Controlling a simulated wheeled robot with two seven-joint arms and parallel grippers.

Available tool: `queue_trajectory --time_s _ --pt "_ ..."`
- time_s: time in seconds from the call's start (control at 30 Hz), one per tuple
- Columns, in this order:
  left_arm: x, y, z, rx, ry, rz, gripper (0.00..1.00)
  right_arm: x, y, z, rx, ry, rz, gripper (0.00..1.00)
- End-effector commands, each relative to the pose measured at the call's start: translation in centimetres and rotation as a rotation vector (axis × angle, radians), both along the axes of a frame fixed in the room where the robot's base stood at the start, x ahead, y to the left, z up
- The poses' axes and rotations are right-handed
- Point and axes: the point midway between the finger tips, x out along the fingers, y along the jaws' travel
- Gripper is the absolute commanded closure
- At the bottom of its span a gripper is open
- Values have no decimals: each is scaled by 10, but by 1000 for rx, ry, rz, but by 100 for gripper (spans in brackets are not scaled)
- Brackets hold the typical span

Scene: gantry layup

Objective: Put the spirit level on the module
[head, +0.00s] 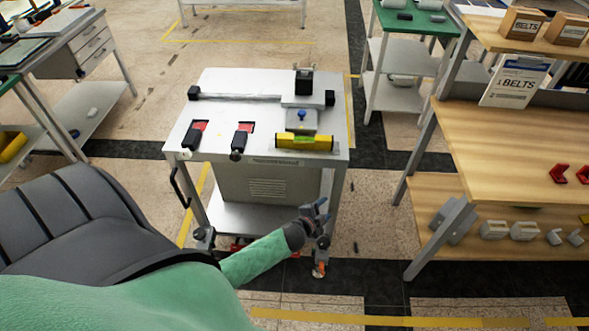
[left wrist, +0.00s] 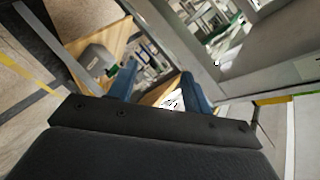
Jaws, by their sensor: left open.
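The yellow spirit level (head: 304,142) lies lengthwise along the front right edge of the white cart top (head: 262,166). Just behind it is a grey block with a blue knob (head: 302,117); I cannot tell whether the two touch. Behind that, a light grey carriage with a black block (head: 304,83) sits at the right end of a rail; which part is the module is not clear. My left gripper (head: 316,208) is in front of the cart, below its top, apart from the level. Its blue fingers (left wrist: 162,92) are spread and empty. My right gripper is out of view.
Two red-and-black clamps (head: 195,136) (head: 242,139) sit on the cart top's left half. A wooden shelf unit (head: 510,140) with boxes stands at the right. A grey workbench (head: 75,45) is at the far left. Floor is open between cart and shelves.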

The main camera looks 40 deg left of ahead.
Motion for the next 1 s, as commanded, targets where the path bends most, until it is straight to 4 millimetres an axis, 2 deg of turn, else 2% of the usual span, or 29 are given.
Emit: queue_trajectory --time_s 0.03,0.1,0.17,0.2,0.33,0.4,0.5,0.6,0.7,1.0 --pt "-26 -3 -36 -74 106 82 50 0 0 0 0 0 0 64" --pt "-63 -8 -80 -167 251 190 50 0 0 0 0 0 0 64" --pt "-97 -16 -114 -240 372 275 50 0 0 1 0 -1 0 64" --pt "-121 -23 -136 -286 453 331 50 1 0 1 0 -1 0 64" --pt "-201 -52 -191 -415 704 490 50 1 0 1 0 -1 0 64" --pt "-240 -68 -212 -468 823 559 50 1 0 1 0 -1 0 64" --pt "-284 -88 -230 -524 953 631 50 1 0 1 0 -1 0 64" --pt "-311 -102 -239 -555 1037 675 50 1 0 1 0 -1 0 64" --pt "-324 -109 -242 -571 1075 694 50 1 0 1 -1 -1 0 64" --pt "-325 -109 -243 -571 1080 696 50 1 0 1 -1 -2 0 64"
